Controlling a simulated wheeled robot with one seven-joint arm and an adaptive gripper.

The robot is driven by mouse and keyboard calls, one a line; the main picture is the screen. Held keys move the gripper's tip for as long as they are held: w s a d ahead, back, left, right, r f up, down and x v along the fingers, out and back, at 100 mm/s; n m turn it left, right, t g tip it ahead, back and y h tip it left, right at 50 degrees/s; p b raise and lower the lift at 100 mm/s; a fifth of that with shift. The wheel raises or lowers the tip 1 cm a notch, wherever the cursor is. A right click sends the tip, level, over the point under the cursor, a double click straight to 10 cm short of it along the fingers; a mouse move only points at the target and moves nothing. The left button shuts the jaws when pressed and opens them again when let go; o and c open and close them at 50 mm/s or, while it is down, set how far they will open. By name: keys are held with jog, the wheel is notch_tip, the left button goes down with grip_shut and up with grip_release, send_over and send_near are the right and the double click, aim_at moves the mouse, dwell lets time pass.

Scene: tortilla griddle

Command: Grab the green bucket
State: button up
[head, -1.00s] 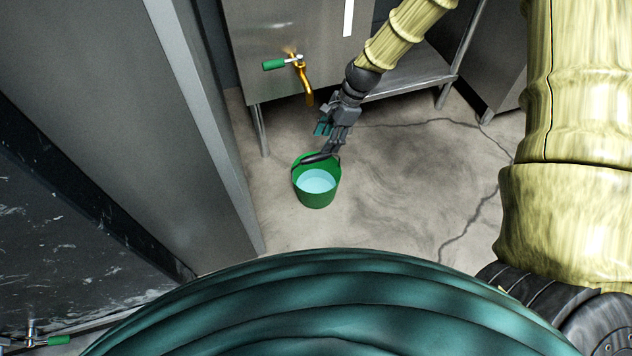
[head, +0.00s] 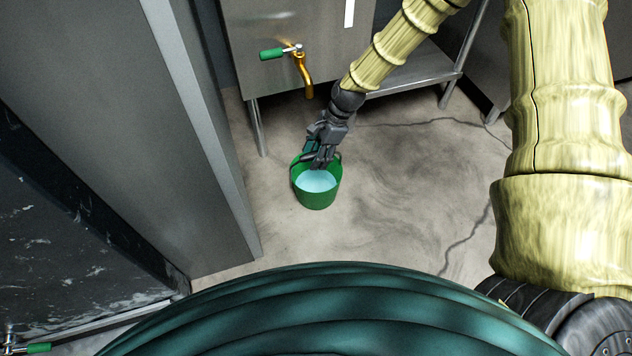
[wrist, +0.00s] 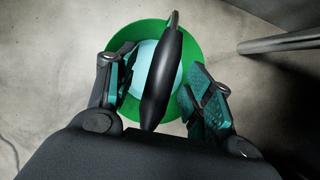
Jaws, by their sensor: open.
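The green bucket (head: 317,199) stands upright on the floor, with pale blue liquid (head: 316,181) inside. In the wrist view the bucket (wrist: 194,45) lies below my gripper (wrist: 163,84), whose two teal-padded fingers are spread apart. A thick black handle grip (wrist: 161,85) rises between the fingers, with one finger on each side of it. In the head view my gripper (head: 318,160) is over the far rim of the bucket and hides the handle. I cannot tell whether either finger touches the handle.
A steel unit with a brass tap (head: 305,75) and green lever stands behind the bucket. Its leg (head: 257,128) is left of my gripper. A tall grey panel (head: 195,130) stands at left. The floor (head: 390,200) right of the bucket is clear.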

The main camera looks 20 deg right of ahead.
jog(key=shift+f, duration=0.1)
jog(key=shift+c, duration=0.4)
grip_shut()
